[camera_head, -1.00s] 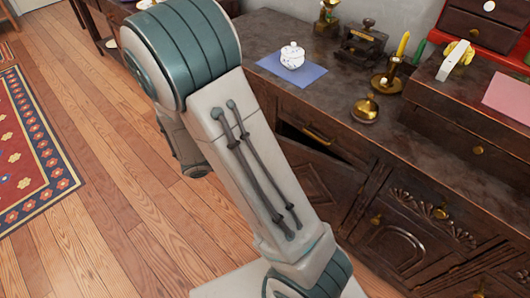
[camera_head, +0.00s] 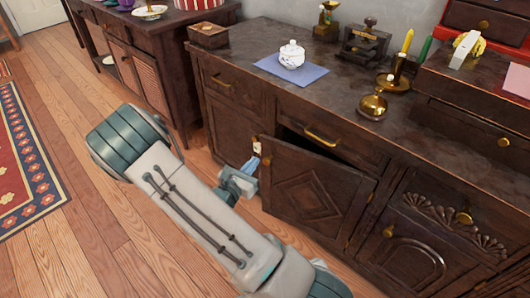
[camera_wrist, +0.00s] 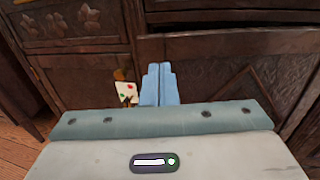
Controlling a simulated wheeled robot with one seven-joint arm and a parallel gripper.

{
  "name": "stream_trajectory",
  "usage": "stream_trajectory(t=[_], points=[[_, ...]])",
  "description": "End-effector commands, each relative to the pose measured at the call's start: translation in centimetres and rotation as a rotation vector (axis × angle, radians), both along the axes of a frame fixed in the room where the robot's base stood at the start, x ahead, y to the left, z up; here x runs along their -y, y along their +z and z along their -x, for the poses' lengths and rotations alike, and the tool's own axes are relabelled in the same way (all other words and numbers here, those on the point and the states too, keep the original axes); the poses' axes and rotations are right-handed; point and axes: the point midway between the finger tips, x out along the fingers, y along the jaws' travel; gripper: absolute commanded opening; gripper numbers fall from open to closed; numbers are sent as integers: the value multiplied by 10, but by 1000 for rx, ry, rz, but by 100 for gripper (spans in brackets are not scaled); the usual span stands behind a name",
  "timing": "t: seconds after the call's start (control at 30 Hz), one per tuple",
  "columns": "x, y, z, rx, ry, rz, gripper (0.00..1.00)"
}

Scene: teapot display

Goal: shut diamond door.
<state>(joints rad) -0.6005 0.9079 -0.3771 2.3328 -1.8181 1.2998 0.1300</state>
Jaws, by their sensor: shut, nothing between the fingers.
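The diamond door (camera_head: 312,192) is a dark wood cabinet door with a carved diamond. It stands ajar, swung out at its left edge, with a dark gap along its top. It also shows in the wrist view, with part of the diamond (camera_wrist: 238,98) right of my fingers. My gripper (camera_head: 254,166) is at the door's free left edge, its light blue fingers closed together and empty. The fingers (camera_wrist: 157,84) point toward the cabinet front in the wrist view. I cannot tell whether they touch the door. A small pale tag with coloured dots (camera_wrist: 127,92) is just left of them.
The cabinet top (camera_head: 240,50) bears a white teapot (camera_head: 291,56) on a blue cloth, a brass bell (camera_head: 372,106) and candlesticks. A drawer with a brass handle (camera_head: 322,138) is above the door. Wooden floor (camera_head: 90,215) is open at left, beside a red rug (camera_head: 22,180).

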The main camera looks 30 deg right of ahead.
Motion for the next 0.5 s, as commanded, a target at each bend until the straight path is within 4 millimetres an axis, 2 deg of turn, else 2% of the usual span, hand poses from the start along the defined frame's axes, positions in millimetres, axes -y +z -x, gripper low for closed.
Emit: stream_trajectory(t=[0.03, 0.2, 0.5], points=[[11, -3, -6, 3, -5, -1, 0], [39, -3, -25, 2, -3, -1, 0], [66, -1, -43, 1, -1, -1, 0]])
